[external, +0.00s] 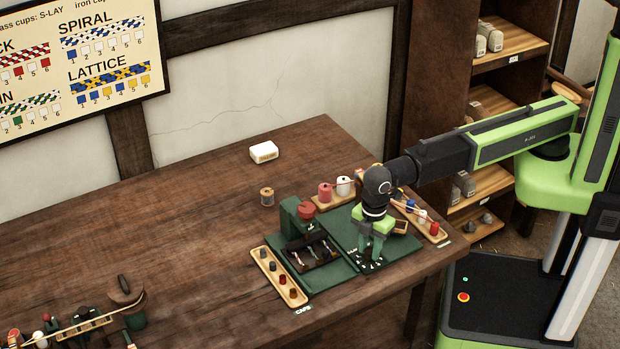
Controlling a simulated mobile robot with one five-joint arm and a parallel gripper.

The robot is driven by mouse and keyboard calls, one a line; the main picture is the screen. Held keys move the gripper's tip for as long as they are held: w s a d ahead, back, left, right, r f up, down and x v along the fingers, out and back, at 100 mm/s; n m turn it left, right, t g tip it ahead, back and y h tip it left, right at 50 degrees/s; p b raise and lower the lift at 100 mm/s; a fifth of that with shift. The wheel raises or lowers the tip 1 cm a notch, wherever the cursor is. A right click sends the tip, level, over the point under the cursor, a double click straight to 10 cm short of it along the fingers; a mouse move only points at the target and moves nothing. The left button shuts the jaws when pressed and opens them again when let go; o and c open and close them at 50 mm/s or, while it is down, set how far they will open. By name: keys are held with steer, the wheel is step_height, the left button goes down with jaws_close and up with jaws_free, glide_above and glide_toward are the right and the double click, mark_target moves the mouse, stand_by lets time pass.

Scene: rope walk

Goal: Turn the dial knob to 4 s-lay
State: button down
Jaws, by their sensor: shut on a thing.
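The dial (365,267) is a dark round face with small pale marks, on the front part of a green machine plate (345,235) near the table's right end. My gripper (371,257) points straight down over it, with its green fingers shut on the dial knob. The fingers hide most of the knob, so I cannot tell which mark it points at. The marks are too small to read.
A wooden tray of dark and red caps (268,267) lies left of the machine. Spools (325,192) stand behind it; another spool tray (437,238) lies right. A white box (264,151) sits at the back. The table's left middle is clear.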

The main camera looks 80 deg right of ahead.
steer(key=n, duration=0.4)
steer(key=shift+s, duration=0.1)
steer(key=shift+n, duration=1.9)
steer(key=c, duration=1.1)
jaws_free()
step_height(320, 180, up, 18)
steer(key=p, duration=1.7)
steer(key=shift+f, duration=0.25)
